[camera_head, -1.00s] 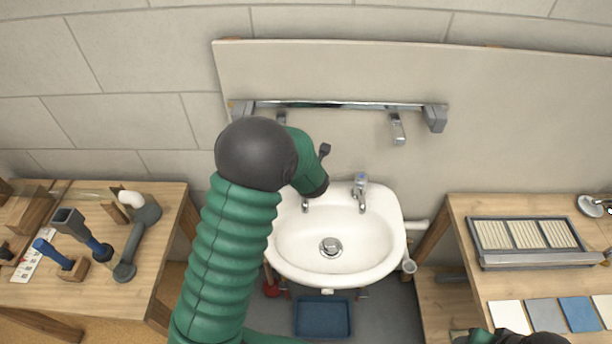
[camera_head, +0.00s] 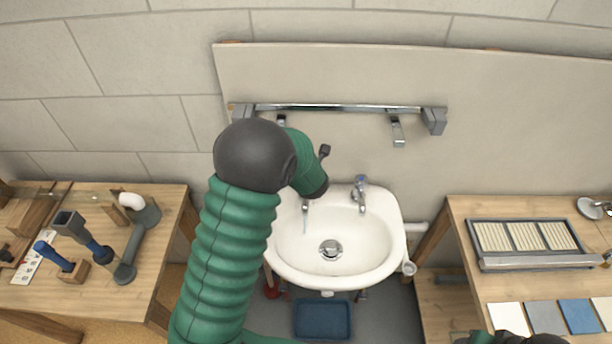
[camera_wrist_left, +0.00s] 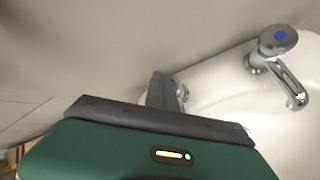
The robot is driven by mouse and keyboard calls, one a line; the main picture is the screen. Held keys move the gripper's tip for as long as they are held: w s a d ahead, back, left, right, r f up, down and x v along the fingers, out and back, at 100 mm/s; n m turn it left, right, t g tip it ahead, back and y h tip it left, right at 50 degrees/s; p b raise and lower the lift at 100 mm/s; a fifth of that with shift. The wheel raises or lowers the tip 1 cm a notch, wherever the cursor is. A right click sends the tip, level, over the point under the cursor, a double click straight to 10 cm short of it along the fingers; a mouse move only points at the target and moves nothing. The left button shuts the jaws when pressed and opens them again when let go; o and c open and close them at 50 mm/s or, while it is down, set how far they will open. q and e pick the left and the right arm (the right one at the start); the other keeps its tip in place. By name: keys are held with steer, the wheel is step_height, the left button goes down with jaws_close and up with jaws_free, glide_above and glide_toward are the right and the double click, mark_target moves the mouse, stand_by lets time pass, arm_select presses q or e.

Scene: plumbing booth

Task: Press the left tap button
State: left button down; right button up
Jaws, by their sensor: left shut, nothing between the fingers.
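The left tap is mostly hidden under my left wrist in the head view. Its chrome spout (camera_head: 305,206) shows over the basin's left rear, with a thin bluish stream below it. Its button is hidden. In the left wrist view my left gripper (camera_wrist_left: 162,90) is shut and empty, its dark fingers reaching to the basin's back edge. A bit of chrome shows just beside the fingers. Whether they touch the button cannot be seen. The right tap (camera_head: 360,193), with a blue-marked top, stands clear; it also shows in the left wrist view (camera_wrist_left: 276,50).
The white basin (camera_head: 380,253) sits against a pale panel (camera_head: 520,130). A chrome rail (camera_head: 350,106) is above it. Workbenches stand left (camera_head: 165,225) and right (camera_head: 455,215). A blue tray (camera_head: 323,319) lies on the floor below. Part of my right arm shows at the bottom right.

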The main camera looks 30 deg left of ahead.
arm_select(q)
steer(key=shift+r, duration=0.6)
steer(key=shift+r+p, duration=0.1)
steer(key=shift+p, duration=0.2)
step_height(320, 180, up, 5)
steer(key=p, duration=0.4)
